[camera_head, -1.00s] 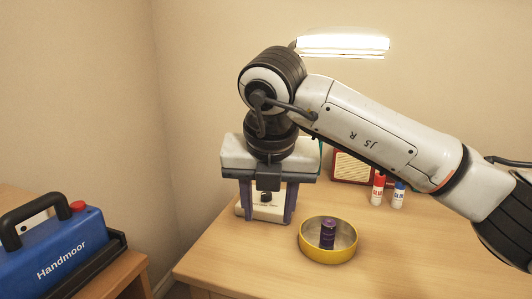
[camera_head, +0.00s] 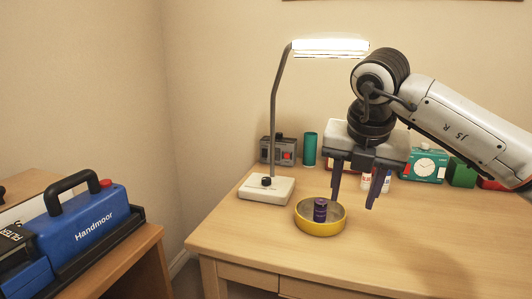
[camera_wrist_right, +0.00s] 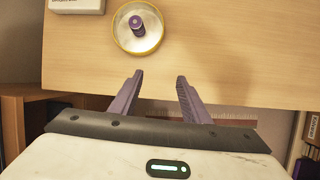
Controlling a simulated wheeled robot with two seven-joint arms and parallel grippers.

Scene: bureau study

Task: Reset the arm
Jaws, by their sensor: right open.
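My right gripper (camera_head: 353,203) is open and empty, held above the desk to the right of a yellow-rimmed round dish. In the right wrist view its two purple-grey fingers (camera_wrist_right: 158,88) stand apart with nothing between them. The dish (camera_head: 320,231) sits on the desk with a small dark purple cylinder (camera_head: 320,209) upright inside it. In the right wrist view the dish (camera_wrist_right: 122,42) and the cylinder (camera_wrist_right: 137,24) lie beyond the fingertips, apart from them. My left gripper is not in view.
A lit desk lamp (camera_head: 268,188) stands left of the dish. A grey device, a green cup (camera_head: 310,149), glue sticks and a green clock (camera_head: 425,165) line the wall. A blue case (camera_head: 80,230) is on a side table at left. The front right desk is clear.

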